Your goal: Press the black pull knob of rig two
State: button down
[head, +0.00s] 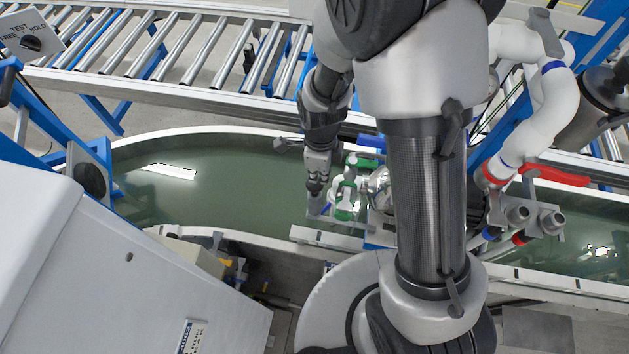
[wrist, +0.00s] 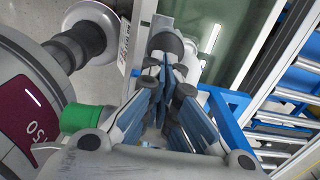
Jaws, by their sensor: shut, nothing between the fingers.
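My gripper (head: 315,188) points down over the near edge of the green-grey water trough, beside a small pump assembly with green and white parts (head: 346,200). In the wrist view my gripper (wrist: 166,72) has its fingers together with nothing between them. A dark rounded piece (wrist: 168,43) shows just beyond the fingertips, in front of a pale cylinder. It may be the black pull knob, but I cannot tell for sure, nor whether the fingers touch it. My arm hides part of the pump assembly in the head view.
A green cap (wrist: 85,118) and a maroon-faced housing (wrist: 30,110) lie left of the fingers. White pipes with a red lever (head: 553,175) stand at right. A roller conveyor (head: 190,50) runs behind the trough (head: 210,190). A TEST sign with a black dial (head: 31,43) is at upper left.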

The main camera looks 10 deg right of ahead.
notch_tip(320, 180, up, 8)
jog(key=p, duration=0.1)
jog(key=shift+w+d+f, duration=0.15)
jog(key=shift+w+d, duration=0.05)
jog(key=shift+d, duration=0.1)
dwell(1.3)
